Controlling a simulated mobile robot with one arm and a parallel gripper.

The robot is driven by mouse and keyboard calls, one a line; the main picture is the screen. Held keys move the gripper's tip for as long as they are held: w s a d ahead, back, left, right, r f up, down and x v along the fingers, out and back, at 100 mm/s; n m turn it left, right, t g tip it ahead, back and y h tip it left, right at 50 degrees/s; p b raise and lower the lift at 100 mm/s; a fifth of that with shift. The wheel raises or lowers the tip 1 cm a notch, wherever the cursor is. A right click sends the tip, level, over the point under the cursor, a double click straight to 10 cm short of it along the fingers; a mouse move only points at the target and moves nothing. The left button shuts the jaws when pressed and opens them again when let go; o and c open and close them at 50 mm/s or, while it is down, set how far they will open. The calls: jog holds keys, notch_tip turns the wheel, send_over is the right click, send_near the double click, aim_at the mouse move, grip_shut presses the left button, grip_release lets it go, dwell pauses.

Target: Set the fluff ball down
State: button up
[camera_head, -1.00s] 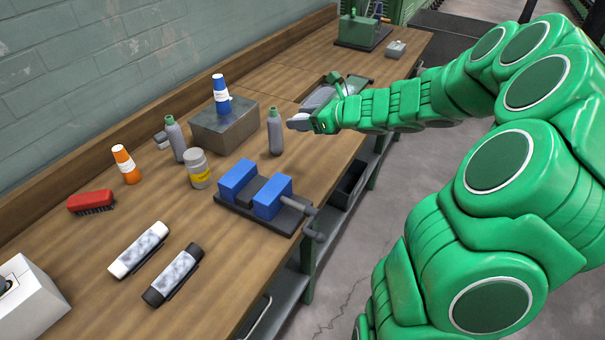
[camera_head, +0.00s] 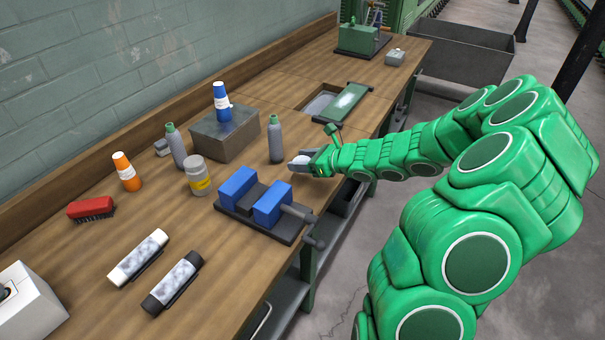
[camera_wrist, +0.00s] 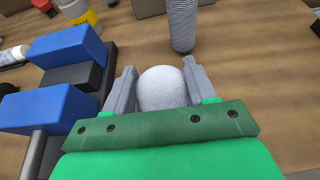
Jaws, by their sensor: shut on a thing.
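The fluff ball (camera_wrist: 162,88) is round and whitish-grey, held between the two grey fingers of my gripper (camera_wrist: 162,84) in the wrist view. In the head view my gripper (camera_head: 302,163) is low over the workbench (camera_head: 120,235), beside the blue-jawed vise and near a grey bottle. The ball (camera_head: 300,159) shows there only as a small pale patch between the fingers. Whether it touches the bench top cannot be told.
The vise (camera_head: 270,204) is left of my gripper in the wrist view; a grey bottle (camera_head: 275,138) stands just ahead. A metal block (camera_head: 225,132) with a blue-sleeved cone is behind. An open recess (camera_head: 320,104) lies farther along.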

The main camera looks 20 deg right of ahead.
aim_at(302, 181)
jog(key=shift+f, duration=2.3)
jog(key=o, duration=1)
jog(key=shift+f, duration=0.1)
